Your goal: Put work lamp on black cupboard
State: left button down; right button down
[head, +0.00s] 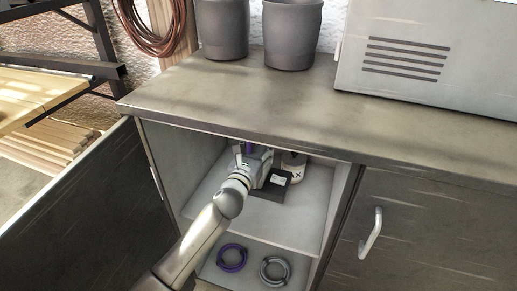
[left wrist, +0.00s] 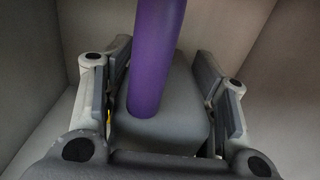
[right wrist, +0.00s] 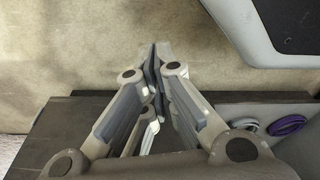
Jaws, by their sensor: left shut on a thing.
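The dark cupboard (head: 250,98) stands with its left door (head: 85,215) open. My left gripper (head: 252,160) reaches into the upper compartment, above the shelf. In the left wrist view, my left gripper (left wrist: 165,105) is shut on the grey base (left wrist: 160,130) of what looks like the work lamp, one finger on each side. Its purple stem (left wrist: 158,50) rises from the base. In the head view only a bit of purple stem (head: 249,146) shows; the arm hides the rest. My right gripper (right wrist: 158,55) is shut and empty, outside the cupboard, and out of the head view.
A black box (head: 273,184) and a white tin (head: 295,163) are close right of my left gripper. Purple (head: 232,258) and grey (head: 273,270) rings lie below. Two dark pots (head: 292,35) and a grey vented case (head: 430,55) stand on top; the front top is clear.

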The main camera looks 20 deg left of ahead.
pick_arm(q)
jog(key=shift+s+r, duration=0.1)
jog(key=shift+r, duration=0.1)
jog(key=shift+f+b, duration=0.75)
jog(key=shift+b, duration=0.2)
jog(key=shift+f+b, duration=1.15)
jog(key=shift+b, duration=0.05)
jog(key=shift+f+b, duration=0.65)
jog(key=shift+b, duration=0.05)
jog(key=shift+f+b, duration=0.6)
jog(key=shift+b, duration=0.1)
pick_arm(e)
jog(key=w+r, duration=0.2)
jog(key=r, duration=0.9)
jog(key=w+r+t, duration=0.1)
jog(key=w+r, duration=0.2)
jog(key=r, duration=0.9)
jog(key=shift+w+a, duration=0.3)
